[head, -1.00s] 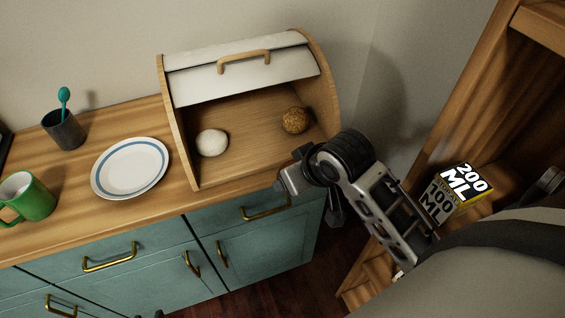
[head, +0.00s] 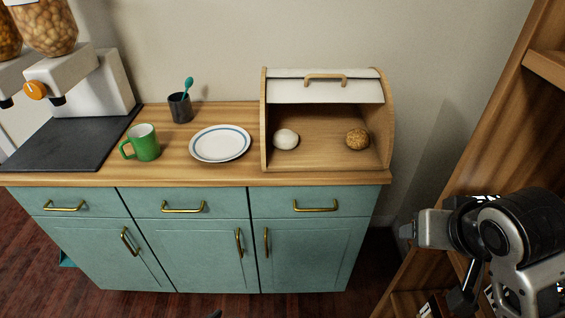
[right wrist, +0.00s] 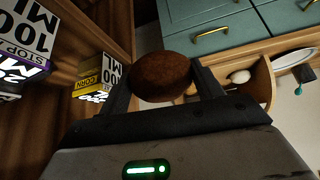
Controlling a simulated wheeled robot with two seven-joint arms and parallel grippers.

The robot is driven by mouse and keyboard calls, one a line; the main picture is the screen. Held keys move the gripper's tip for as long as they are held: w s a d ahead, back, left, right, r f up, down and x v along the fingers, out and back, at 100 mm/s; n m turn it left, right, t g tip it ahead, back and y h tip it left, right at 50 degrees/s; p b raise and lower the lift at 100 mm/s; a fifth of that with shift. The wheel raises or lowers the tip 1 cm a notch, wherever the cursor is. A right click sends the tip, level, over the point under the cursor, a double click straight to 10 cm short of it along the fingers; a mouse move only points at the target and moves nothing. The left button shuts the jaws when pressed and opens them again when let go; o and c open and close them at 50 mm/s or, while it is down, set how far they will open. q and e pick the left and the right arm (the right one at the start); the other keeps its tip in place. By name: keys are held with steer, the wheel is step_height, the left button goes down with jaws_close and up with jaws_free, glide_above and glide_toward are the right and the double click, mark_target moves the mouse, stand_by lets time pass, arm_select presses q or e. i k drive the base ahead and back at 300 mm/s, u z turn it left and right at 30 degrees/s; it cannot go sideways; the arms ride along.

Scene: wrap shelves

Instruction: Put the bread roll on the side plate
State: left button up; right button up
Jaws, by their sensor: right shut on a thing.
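A dark brown round roll (right wrist: 160,76) is held between the fingers of my right gripper (right wrist: 162,86), seen in the right wrist view. The gripper is shut on it, clear of any surface. In the head view my right arm is at the lower right, and the roll does not show there. The side plate (head: 220,144), white with a blue ring, lies empty on the counter left of the bread bin (head: 325,165). It also shows at the right edge of the right wrist view (right wrist: 293,59). A pale roll (head: 286,139) and a seeded roll (head: 357,140) sit inside the open bin. My left gripper is not in view.
A green mug (head: 146,143) and a dark cup (head: 180,108) with a teal spoon stand left of the plate. A cereal dispenser (head: 85,85) is farther left. A wooden shelf (head: 500,120) stands at right, with printed boxes (right wrist: 96,76) on it.

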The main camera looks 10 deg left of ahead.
mark_target(220, 146)
steer(key=z, duration=0.3)
steer(key=k, duration=0.4)
steer(key=u, duration=1.25)
steer(key=i, duration=1.4)
steer(key=u, duration=0.4)
